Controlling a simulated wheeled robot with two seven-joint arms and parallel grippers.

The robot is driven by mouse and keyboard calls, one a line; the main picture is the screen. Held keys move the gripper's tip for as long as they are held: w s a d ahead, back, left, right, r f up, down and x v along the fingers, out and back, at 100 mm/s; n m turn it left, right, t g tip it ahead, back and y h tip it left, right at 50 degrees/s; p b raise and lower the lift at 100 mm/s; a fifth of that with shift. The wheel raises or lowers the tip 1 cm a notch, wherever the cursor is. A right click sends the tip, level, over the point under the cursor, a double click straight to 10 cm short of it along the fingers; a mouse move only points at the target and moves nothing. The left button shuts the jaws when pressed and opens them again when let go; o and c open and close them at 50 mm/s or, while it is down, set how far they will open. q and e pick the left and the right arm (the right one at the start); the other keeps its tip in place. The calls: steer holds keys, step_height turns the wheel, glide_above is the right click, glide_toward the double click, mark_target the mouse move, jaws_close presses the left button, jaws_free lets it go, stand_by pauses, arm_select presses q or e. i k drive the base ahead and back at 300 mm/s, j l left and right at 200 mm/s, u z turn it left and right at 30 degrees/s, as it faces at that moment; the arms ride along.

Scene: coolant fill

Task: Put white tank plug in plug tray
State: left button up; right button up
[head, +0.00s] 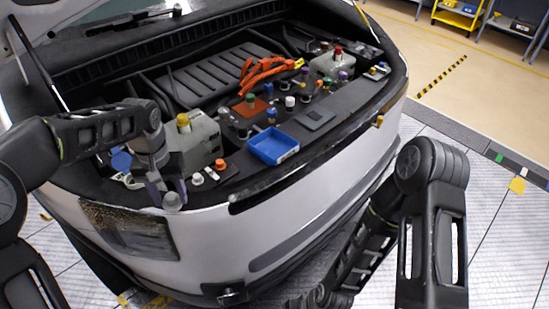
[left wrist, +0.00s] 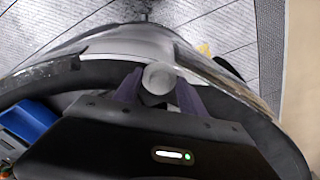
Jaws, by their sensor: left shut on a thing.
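My left gripper (head: 163,196) is over the front left edge of the open car bay. Its purple fingers are shut on a round, pale grey-white plug (head: 172,201). The plug also shows between the fingertips in the left wrist view (left wrist: 158,77), with its round face towards the camera. The blue plug tray (head: 272,146) lies on the black front panel, right of the gripper and apart from it, and looks empty. Part of the tray shows at the left edge of the left wrist view (left wrist: 28,118). My right gripper is not in view; only its arm shows.
A grey tank with a yellow cap (head: 183,121) stands just behind my left gripper. A white cap (head: 197,179) and an orange cap (head: 220,164) sit on the panel between gripper and tray. Several coloured caps and an orange cable (head: 262,71) lie farther back.

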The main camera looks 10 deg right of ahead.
mark_target(273, 150)
steer(key=z, duration=1.6)
steer(key=i+j, duration=0.2)
steer(key=j, duration=0.15)
steer(key=i+j, duration=0.25)
steer(key=j, duration=0.1)
